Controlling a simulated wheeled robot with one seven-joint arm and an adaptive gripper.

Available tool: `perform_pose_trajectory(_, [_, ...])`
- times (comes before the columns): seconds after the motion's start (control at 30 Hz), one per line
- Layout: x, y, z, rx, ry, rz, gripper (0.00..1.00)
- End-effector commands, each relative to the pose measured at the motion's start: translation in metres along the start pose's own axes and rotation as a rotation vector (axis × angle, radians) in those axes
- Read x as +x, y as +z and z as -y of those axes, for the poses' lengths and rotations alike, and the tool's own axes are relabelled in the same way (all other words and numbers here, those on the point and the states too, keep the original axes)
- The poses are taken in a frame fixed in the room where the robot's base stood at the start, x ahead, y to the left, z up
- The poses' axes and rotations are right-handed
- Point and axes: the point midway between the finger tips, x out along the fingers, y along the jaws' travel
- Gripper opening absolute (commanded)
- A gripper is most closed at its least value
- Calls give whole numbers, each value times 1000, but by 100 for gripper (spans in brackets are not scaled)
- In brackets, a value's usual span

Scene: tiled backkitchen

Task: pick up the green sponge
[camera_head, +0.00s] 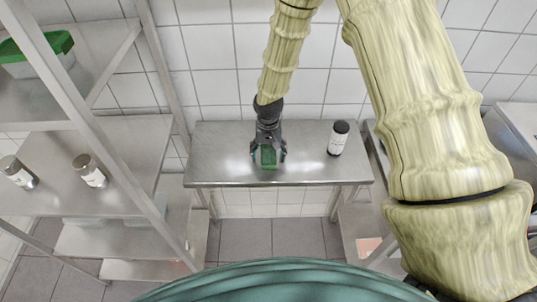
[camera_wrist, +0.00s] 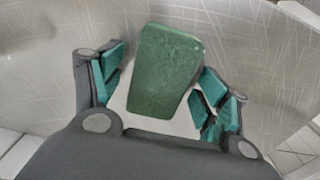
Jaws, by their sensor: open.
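The green sponge (camera_wrist: 163,70) lies flat on the steel table (camera_head: 222,165). In the wrist view it sits between and slightly beyond the fingertips of my gripper (camera_wrist: 157,88), which is open. Gaps of bare metal show between the sponge and the pads on both sides. In the head view my gripper (camera_head: 268,158) hangs over the middle of the table, with the sponge (camera_head: 269,156) showing green between its fingers. The sponge's near end is close to the palm in the wrist view.
A white bottle with a black cap (camera_head: 338,138) stands on the table to the right of my gripper. A metal shelf (camera_head: 140,140) at left holds two jars (camera_head: 90,170) (camera_head: 18,172) and a green-lidded box (camera_head: 38,55). A tiled wall is behind the table. The table's left part is clear.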

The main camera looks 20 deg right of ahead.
Motion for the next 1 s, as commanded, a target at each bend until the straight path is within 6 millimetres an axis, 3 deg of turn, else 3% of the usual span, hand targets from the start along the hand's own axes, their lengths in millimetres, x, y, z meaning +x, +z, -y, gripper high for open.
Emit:
perform_pose_trajectory(0.2, [0, 0, 0, 0, 0, 0, 73])
perform_pose_trajectory(0.43, [0, 0, 0, 0, 0, 0, 42])
perform_pose_trajectory(1.0, [-6, 0, 0, 0, 0, 0, 41])
